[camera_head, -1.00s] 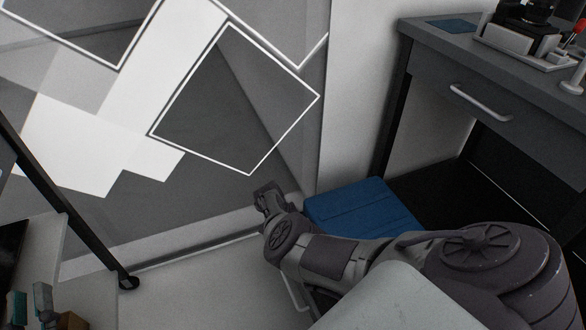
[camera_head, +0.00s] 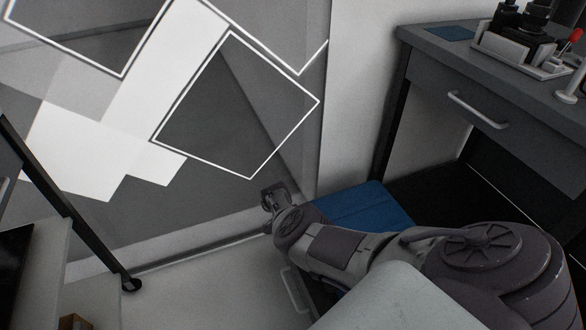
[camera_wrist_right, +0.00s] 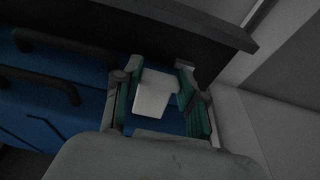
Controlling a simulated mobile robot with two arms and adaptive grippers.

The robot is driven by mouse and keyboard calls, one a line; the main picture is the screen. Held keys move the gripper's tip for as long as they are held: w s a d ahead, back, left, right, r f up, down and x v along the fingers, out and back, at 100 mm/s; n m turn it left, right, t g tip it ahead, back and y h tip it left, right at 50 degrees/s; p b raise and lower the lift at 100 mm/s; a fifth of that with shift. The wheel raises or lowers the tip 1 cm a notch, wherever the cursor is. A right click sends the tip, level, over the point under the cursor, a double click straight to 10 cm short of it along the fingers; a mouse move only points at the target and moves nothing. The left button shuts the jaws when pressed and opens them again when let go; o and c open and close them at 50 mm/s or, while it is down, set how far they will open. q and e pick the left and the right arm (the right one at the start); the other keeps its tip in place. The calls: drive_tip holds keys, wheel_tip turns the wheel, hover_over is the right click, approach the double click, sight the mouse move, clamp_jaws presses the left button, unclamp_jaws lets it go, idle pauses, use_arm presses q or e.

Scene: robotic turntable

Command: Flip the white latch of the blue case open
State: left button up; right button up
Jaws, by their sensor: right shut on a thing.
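The blue case (camera_head: 368,206) is low between the wall panel and the desk, partly hidden by my right arm. In the right wrist view the case's blue side (camera_wrist_right: 75,103) fills the left. The white latch (camera_wrist_right: 152,94) is a pale block between the green-padded fingers of my right gripper (camera_wrist_right: 157,75), which is shut on it. In the head view the right gripper (camera_head: 272,196) is at the case's left end, and the latch cannot be made out there. My left gripper is not in view.
A grey desk (camera_head: 420,50) with a drawer handle (camera_head: 478,109) stands at the right. A patterned wall panel (camera_head: 235,110) rises behind the gripper. Black handles (camera_wrist_right: 45,46) stick out from the case. Pale floor (camera_head: 205,285) is clear at the lower middle.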

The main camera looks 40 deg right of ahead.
drive_tip(key=o, duration=1.2)
drive_tip(key=shift+f, duration=0.1)
drive_tip(key=shift+c, duration=0.2)
drive_tip(key=shift+w+a+r, duration=0.15)
drive_tip(key=shift+r, duration=0.25)
drive_tip(key=v, duration=1.1)
drive_tip(key=shift+r, duration=0.1)
